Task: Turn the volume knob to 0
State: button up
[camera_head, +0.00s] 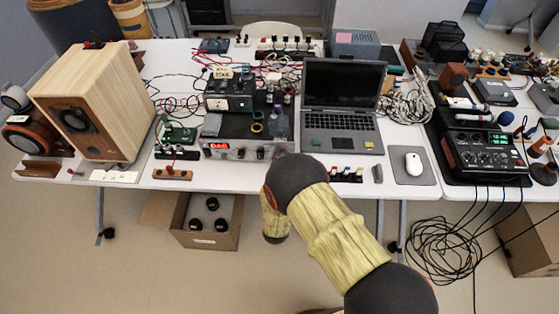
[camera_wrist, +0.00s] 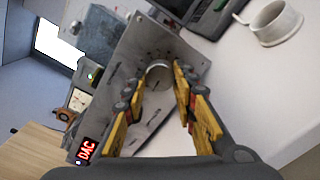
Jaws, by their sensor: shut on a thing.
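The audio unit (camera_head: 228,152) sits at the front edge of the table in the head view, with a red lit display reading DAC and several dark knobs on its front panel. In the wrist view its metal panel (camera_wrist: 138,50) is tilted, with the red DAC display (camera_wrist: 87,151) at lower left. A round silver volume knob (camera_wrist: 158,73) sits between my yellow fingertips. My gripper (camera_wrist: 157,80) is shut on this knob. In the head view my arm hides the gripper and the knob. I cannot read the knob's pointer or scale.
An open laptop (camera_head: 342,95) stands right of the audio unit, and a wooden speaker (camera_head: 98,98) stands at left. A mouse (camera_head: 413,164) lies on a pad. A white cup-like thing (camera_wrist: 275,25) shows at upper right in the wrist view. Cables clutter the table.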

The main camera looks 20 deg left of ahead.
jog(key=n+p, duration=0.1)
jog(key=n, duration=0.3)
jog(key=shift+f+n, duration=0.1)
jog(key=shift+n, duration=0.2)
jog(key=shift+n+p, duration=0.5)
jog(key=shift+n, duration=1.1)
jog(key=shift+d+f, duration=0.1)
jog(key=o, duration=1.2)
jog(key=shift+c, duration=0.2)
jog(key=v, duration=1.2)
